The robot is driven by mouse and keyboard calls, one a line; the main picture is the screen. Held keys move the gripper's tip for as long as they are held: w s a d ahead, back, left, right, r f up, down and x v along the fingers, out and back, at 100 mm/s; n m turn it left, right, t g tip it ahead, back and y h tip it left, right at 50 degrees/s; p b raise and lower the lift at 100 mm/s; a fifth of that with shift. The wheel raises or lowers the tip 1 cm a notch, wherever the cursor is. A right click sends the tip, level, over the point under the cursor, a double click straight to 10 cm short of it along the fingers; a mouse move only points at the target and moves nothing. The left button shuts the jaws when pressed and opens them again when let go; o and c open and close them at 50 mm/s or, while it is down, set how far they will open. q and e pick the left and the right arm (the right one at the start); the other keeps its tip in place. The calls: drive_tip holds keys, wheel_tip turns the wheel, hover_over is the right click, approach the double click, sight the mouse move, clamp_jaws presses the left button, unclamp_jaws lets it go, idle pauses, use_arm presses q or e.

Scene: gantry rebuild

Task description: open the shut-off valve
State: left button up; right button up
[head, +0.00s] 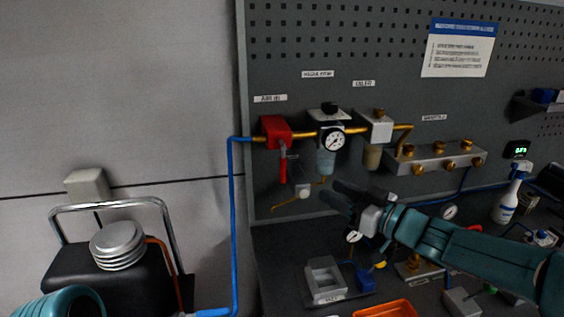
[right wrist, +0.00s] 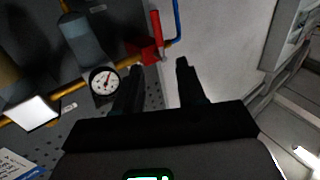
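The shut-off valve (head: 275,131) is a red block on the brass pipe at the left of the pegboard. Its red lever (head: 282,168) hangs straight down, across the pipe. In the right wrist view, which is turned over, the valve (right wrist: 146,52) and its lever (right wrist: 156,24) show beyond my fingers. My right gripper (head: 332,193) is open and empty, below and to the right of the lever, apart from it. In the right wrist view the two fingers of my right gripper (right wrist: 159,68) stand well apart. My left gripper is not in view.
A pressure gauge (head: 333,139) on a regulator and a filter (head: 375,130) sit right of the valve. A thin brass tube with a grey block (head: 303,192) is below it. A blue hose (head: 232,220) runs down the left. A manifold (head: 437,158) is farther right.

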sight(283, 167)
drive_tip(key=p+x, duration=0.4)
drive_tip(key=x, duration=1.1)
drive_tip(key=shift+w+a, duration=0.2)
drive_tip(key=shift+w+f, duration=0.25)
drive_tip(key=shift+w, duration=0.2)
drive_tip(key=shift+s+r, duration=0.1)
drive_tip(key=shift+s, duration=0.05)
drive_tip(key=shift+a, duration=0.1)
drive_tip(key=c, duration=0.4)
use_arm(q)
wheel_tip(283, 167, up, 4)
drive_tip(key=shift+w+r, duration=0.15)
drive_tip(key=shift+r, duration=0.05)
use_arm(e)
clamp_jaws()
